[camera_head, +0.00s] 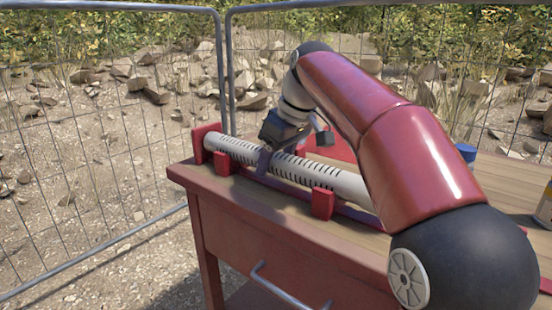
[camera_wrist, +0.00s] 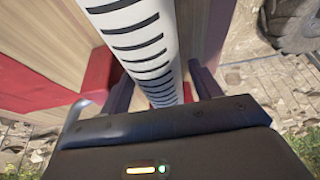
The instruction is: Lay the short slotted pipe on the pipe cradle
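The slotted pipe (camera_head: 325,177), off-white with dark slots, lies lengthwise along the red pipe cradle (camera_head: 322,204) on the table. Its left end is by the cradle's upright end plate (camera_head: 199,144), and its right end is hidden behind my arm. In the wrist view the pipe (camera_wrist: 150,45) runs between my fingers. My gripper (camera_head: 268,160) is over the pipe's left half, with one dark finger showing on its near side. In the wrist view my gripper (camera_wrist: 163,88) is open around the pipe, with a narrow gap visible on each side.
The wooden table (camera_head: 507,180) has a red frame and a drawer with a metal handle (camera_head: 288,288). A blue-capped item (camera_head: 466,152) and a bottle (camera_head: 544,208) stand at the right. Wire fence panels (camera_head: 100,130) stand behind and to the left. My arm covers the table's middle.

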